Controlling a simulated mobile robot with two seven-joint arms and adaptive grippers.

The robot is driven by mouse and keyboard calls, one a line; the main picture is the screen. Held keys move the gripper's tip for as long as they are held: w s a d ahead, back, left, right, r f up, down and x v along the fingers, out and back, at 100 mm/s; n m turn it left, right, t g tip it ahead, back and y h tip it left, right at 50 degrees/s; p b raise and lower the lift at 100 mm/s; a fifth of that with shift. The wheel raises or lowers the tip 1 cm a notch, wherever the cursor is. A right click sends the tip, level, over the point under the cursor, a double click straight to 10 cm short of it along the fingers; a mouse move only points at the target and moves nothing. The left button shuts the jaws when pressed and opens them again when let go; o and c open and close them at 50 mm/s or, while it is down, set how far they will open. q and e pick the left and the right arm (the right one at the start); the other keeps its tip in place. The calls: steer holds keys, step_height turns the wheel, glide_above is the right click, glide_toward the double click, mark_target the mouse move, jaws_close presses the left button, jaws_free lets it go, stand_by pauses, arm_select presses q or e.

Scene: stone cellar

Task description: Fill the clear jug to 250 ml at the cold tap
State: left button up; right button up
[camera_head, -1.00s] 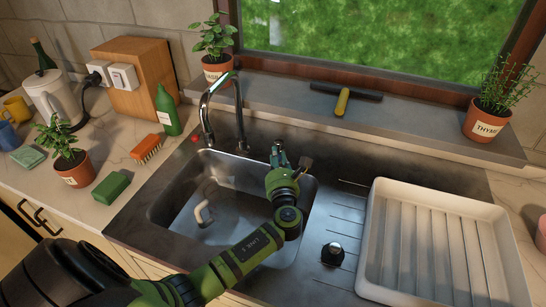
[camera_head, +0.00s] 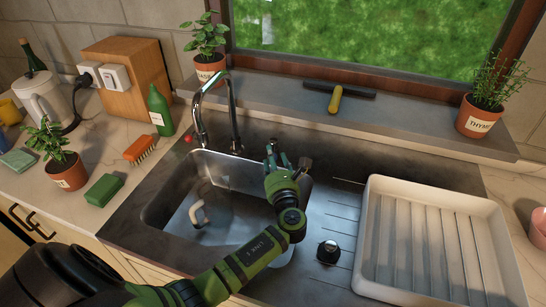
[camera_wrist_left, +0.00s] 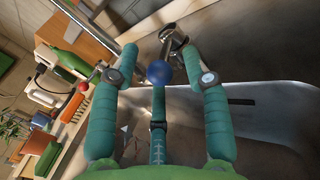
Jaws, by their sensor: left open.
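The clear jug seems to be in the sink basin (camera_head: 160,215). Its pale curved handle (camera_head: 198,213) shows, but its walls, water level and marks cannot be made out. The chrome tap (camera_head: 234,112) stands behind the basin and also shows in the left wrist view (camera_wrist_left: 175,42). The blue cold knob (camera_wrist_left: 159,73) is between and beyond the spread fingers of my left gripper (camera_wrist_left: 160,70); the head view hides this knob. In the head view my left gripper (camera_head: 275,155) is over the basin's back right corner, open and empty. The red knob (camera_head: 188,139) is at the tap's left.
A white ribbed tray (camera_head: 365,235) fills the right drainboard, with a black plug-like piece (camera_head: 328,252) left of it. A green bottle (camera_head: 159,110), orange brush (camera_head: 140,148), green block (camera_head: 104,190) and potted plant (camera_head: 66,170) stand left of the sink. A squeegee (camera_head: 335,98) lies on the sill.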

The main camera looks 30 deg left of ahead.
arm_select(q)
steer(key=v, duration=1)
steer(key=shift+s+d, duration=0.25)
steer(key=shift+s, duration=0.1)
